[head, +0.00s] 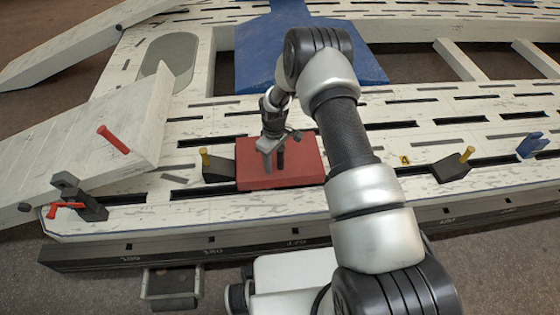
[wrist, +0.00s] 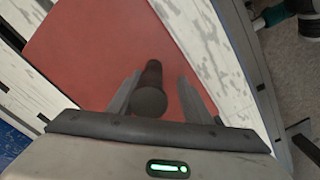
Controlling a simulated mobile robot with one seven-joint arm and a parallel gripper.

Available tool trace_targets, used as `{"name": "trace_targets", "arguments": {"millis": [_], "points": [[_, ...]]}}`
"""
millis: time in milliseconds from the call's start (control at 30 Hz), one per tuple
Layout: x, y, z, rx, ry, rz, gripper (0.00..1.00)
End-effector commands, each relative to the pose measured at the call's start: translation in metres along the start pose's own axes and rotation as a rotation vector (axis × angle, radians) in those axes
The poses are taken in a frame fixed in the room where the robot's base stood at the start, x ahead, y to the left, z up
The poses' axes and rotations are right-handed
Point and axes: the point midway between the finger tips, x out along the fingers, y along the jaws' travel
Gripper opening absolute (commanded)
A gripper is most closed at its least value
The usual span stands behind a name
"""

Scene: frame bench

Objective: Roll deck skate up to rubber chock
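The deck skate looks to be the flat red block (head: 309,160) on the white slotted deck; its red top also fills much of the wrist view (wrist: 90,45). A dark upright post (wrist: 151,98) stands on it. My gripper (head: 273,158) is over the skate, pointing down, with its fingers apart on either side of the post and gaps showing in the wrist view. Two dark wedge blocks with yellow pegs stand on the deck: one (head: 217,170) close at the skate's left end, one (head: 452,169) farther right. I cannot tell which is the rubber chock.
A dark clamp with a red handle (head: 90,207) is at the front left corner, near a pale sloping panel with a red pin (head: 113,139). A blue plate (head: 258,50) lies behind. A blue bracket (head: 532,146) is at the right. My arm covers deck right of the skate.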

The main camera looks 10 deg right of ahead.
Motion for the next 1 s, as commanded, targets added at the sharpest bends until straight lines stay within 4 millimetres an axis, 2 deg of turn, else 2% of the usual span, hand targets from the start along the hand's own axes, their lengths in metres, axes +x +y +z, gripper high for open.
{"name": "trace_targets", "arguments": {"millis": [300,467,1000], "points": [[0.000,-0.003,0.001,-0.002,-0.005,-0.006,0.39],[-0.013,-0.002,0.002,-0.001,-0.007,-0.005,0.39],[-0.139,-0.002,-0.003,-0.004,0.002,-0.001,0.39]]}}
